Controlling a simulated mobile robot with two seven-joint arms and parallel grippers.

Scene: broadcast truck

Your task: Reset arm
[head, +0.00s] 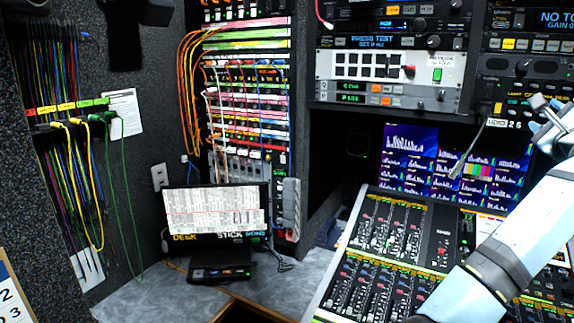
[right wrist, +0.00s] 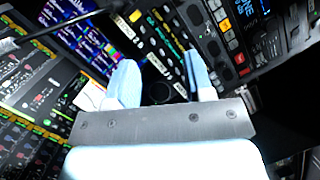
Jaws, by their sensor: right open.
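My right arm (head: 500,250) comes in from the lower right in the head view. It reaches up over the mixing console to the right edge, where light-coloured parts of its far end show small and partly cut off. In the right wrist view my right gripper (right wrist: 162,82) is open, its two pale blue fingers apart with nothing held between them. Beyond the fingers are rack panels with buttons and a dark round shape. My left arm and gripper are not in view.
The mixing console (head: 385,250) lies below my right arm. A gooseneck microphone (head: 468,150) stands close to it, before a monitor (head: 408,145). Equipment racks (head: 390,68) rise behind. A small screen (head: 215,211) stands left on the grey counter (head: 150,300); cables hang nearby.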

